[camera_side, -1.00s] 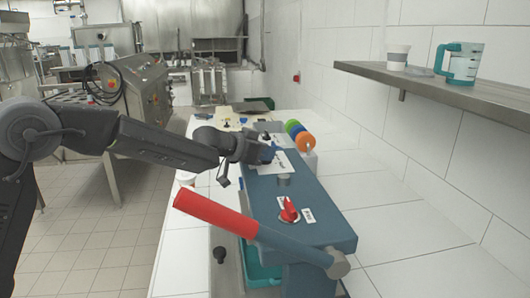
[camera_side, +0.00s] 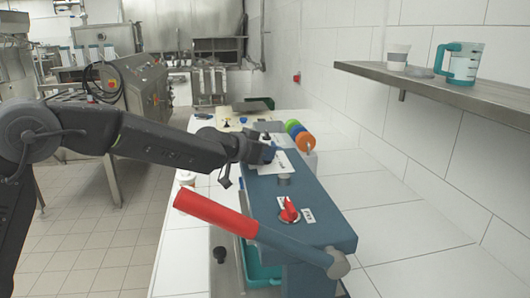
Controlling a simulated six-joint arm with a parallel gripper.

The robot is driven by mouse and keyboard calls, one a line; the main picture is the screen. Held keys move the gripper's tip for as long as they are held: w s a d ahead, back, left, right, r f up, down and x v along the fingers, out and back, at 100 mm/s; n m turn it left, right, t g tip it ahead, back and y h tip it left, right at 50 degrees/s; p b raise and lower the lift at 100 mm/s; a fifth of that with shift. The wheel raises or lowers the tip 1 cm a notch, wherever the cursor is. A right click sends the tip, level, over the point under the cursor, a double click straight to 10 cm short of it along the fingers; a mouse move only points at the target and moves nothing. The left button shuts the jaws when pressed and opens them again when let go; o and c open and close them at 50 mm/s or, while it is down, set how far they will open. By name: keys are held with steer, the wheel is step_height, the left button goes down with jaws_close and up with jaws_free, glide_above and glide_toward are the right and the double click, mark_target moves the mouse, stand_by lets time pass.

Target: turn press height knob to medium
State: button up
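A blue press (camera_side: 325,233) stands on the white counter, with a long red lever (camera_side: 215,213) at its front left. A red knob (camera_side: 289,211) sits on its top near the front, with small white labels (camera_side: 307,215) beside it. My gripper (camera_side: 266,153) is at the far end of the press top, by a small blue part that may be another knob. The fingers are small and partly hidden here, so I cannot tell whether they are open or touching that part. The red knob is clear of my gripper.
Green, blue and orange discs (camera_side: 305,141) stand behind the press. A teal tray (camera_side: 262,270) lies under it. A wall shelf (camera_side: 440,88) at right holds a white cup (camera_side: 397,57) and a teal-handled jug (camera_side: 461,63). The counter right of the press is clear.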

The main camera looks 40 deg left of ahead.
steer(key=o, duration=0.4)
steer(key=v, duration=1.3)
steer(key=shift+s+r, duration=0.25)
steer(key=shift+s, duration=0.05)
steer(key=s+d+r+m+g+h, duration=0.1)
steer(key=s+d+r+g+h, duration=0.1)
steer(key=s+d, duration=0.35)
steer(key=s+d+r+m+g+h, duration=0.1)
steer(key=s+d+r+h, duration=0.1)
steer(key=s, duration=0.7)
steer(key=s+a+f+n+g+y, duration=0.1)
steer(key=s+a+f+y, duration=0.1)
steer(key=s, duration=0.3)
steer(key=s+a+f+n+g+y, duration=0.2)
steer(key=s+a+f+y, duration=0.1)
steer(key=s+f, duration=0.2)
steer(key=s+a+f+n+g+y, duration=0.1)
steer(key=s+a+f+n+y, duration=0.1)
steer(key=s+f, duration=0.2)
steer(key=shift+s+a+g+y, duration=0.2)
steer(key=shift+s+g+y, duration=0.1)
steer(key=shift+s, duration=0.35)
